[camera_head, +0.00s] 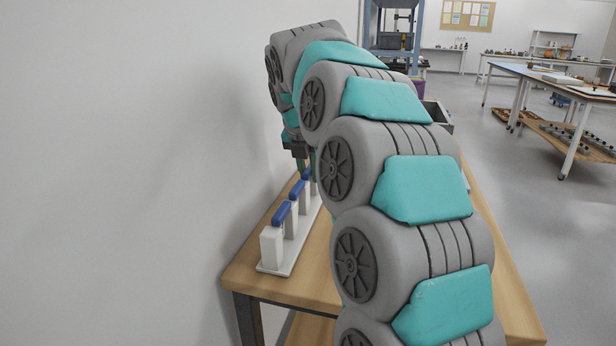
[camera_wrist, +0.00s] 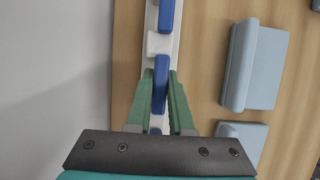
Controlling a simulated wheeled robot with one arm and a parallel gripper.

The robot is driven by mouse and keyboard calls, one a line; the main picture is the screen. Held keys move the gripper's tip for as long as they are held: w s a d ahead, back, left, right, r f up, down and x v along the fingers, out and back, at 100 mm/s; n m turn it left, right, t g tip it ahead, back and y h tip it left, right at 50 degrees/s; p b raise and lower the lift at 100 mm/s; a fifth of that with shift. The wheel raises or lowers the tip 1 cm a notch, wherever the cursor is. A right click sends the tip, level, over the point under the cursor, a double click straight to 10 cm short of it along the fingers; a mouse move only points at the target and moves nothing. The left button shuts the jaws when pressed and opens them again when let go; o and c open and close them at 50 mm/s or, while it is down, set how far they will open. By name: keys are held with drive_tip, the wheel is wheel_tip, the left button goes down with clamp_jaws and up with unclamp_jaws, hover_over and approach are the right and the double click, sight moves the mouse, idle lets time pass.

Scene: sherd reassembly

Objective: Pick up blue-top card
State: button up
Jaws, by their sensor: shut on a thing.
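A blue-top card (camera_wrist: 160,84) sits between the green fingers of my gripper (camera_wrist: 160,76) in the wrist view. The gripper is shut on it, with one finger on each side. The card is in line with a white rack (camera_wrist: 152,48); whether it still rests in the rack cannot be told. Another blue top (camera_wrist: 167,16) shows farther along the rack. In the head view, the rack (camera_head: 286,262) carries white uprights and blue tops, the nearest blue top (camera_head: 281,214) being clear of my gripper (camera_head: 301,164). My arm hides the rack's far part.
The rack stands near the left edge of a wooden table (camera_head: 310,285), close to a white wall (camera_head: 120,150). Two pale blue blocks (camera_wrist: 262,68) (camera_wrist: 245,136) lie right of the rack in the wrist view. My arm covers much of the table in the head view.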

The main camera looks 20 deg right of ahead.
sight(309, 168)
clamp_jaws()
drive_tip(key=shift+r+p, duration=0.45)
drive_tip(key=shift+r, duration=4.45)
drive_tip(key=shift+d+r, duration=0.1)
